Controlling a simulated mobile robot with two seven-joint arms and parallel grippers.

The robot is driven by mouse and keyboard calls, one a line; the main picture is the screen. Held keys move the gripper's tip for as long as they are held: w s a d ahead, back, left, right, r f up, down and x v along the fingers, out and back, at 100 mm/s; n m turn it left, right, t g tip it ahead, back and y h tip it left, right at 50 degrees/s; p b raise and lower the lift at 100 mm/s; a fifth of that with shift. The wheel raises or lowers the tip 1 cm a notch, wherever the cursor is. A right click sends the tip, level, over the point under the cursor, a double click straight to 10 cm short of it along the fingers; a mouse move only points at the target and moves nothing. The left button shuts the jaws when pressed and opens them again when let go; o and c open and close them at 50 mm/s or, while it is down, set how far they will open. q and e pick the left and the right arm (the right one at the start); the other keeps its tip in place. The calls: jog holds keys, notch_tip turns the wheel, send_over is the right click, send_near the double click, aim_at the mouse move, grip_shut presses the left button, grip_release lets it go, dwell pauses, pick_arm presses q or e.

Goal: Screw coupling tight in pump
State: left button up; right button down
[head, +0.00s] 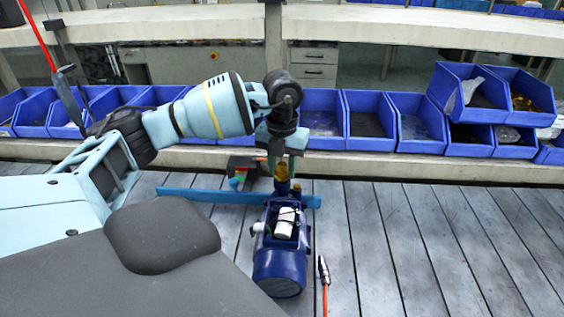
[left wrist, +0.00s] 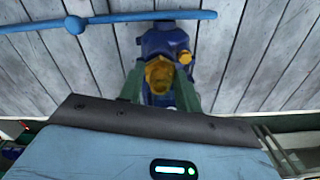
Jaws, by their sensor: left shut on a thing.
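The blue pump (head: 282,255) lies on the slatted table in the middle of the head view, with a white part on its top. The brass coupling (head: 282,182) stands upright at the pump's far end. My left gripper (head: 281,170) reaches down from above and is shut on the coupling. In the left wrist view the coupling (left wrist: 159,75) sits between the two green fingers, over the blue pump body (left wrist: 160,42). A smaller brass fitting (left wrist: 185,57) sits beside it on the pump. Whether the coupling's thread is seated cannot be seen. My right gripper is not in view.
A blue bar (head: 200,195) lies across the table by the pump's far end. An orange-cabled tool (head: 323,270) lies right of the pump. Blue bins (head: 374,122) line the back; the table's right side is clear.

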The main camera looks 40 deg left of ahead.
pick_arm(q)
jog(key=shift+f, duration=0.2)
jog(key=o, duration=1.1)
jog(key=shift+r, duration=0.1)
jog(key=shift+r+p, duration=1.45)
jog(key=shift+r, duration=1.5)
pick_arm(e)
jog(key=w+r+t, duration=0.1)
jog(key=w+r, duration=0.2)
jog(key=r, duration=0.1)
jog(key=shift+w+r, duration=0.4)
pick_arm(q)
jog(key=shift+r, duration=3.9)
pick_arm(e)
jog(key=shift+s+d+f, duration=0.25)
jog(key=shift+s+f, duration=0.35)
